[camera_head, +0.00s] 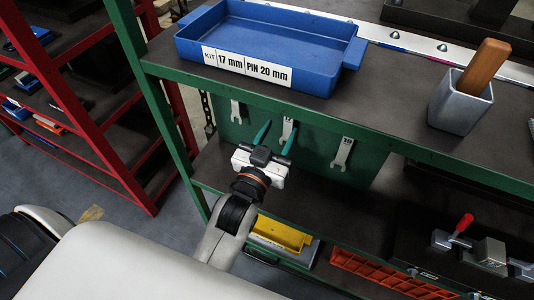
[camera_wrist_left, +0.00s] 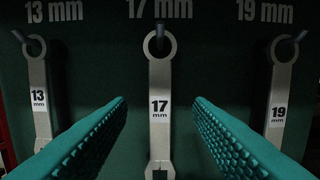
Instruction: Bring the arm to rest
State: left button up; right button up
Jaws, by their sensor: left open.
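My left gripper (camera_head: 273,139) is in front of the green tool board in the head view. Its two teal fingers are spread apart and hold nothing. In the left wrist view the open fingers (camera_wrist_left: 157,125) stand on either side of the 17 mm wrench (camera_wrist_left: 161,110), which hangs on its hook. The 13 mm wrench (camera_wrist_left: 40,95) hangs to the left and the 19 mm wrench (camera_wrist_left: 281,95) to the right. The 19 mm wrench also shows in the head view (camera_head: 342,153). My right gripper is not in view.
A blue kit tray (camera_head: 262,45), labelled 17 mm and PIN 20 mm, stands empty on the upper shelf. A grey cup (camera_head: 458,105) holds a wooden handle. A green shelf edge (camera_head: 300,112) lies above the gripper. A red-handled clamp (camera_head: 455,235) stands lower right. Red shelving (camera_head: 85,105) is at left.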

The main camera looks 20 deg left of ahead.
pick_arm(q)
jog(key=s+b, duration=0.1)
jog(key=s, duration=0.6)
jog(key=s+a+f+g, duration=0.2)
jog(key=f+g, duration=0.2)
jog(key=f, duration=0.2)
jog(key=s+a+f+g, duration=0.1)
jog(key=s+f+g, duration=0.1)
jog(key=f+g, duration=0.35)
jog(key=s+a+f+m+g, duration=0.2)
jog(key=s+a+f+g, duration=0.1)
jog(key=s+f+g, duration=0.5)
jog(key=s+f, duration=0.2)
jog(key=f, duration=1.1)
jog(key=s+f, duration=0.2)
jog(key=f, duration=1.2)
jog(key=s+a+f, duration=0.2)
jog(key=s+f, duration=1.2)
jog(key=s, duration=0.1)
jog(key=shift+a+g+y, duration=0.2)
jog(key=shift+g+y, duration=0.1)
jog(key=shift+g, duration=0.05)
jog(key=shift+s, duration=0.1)
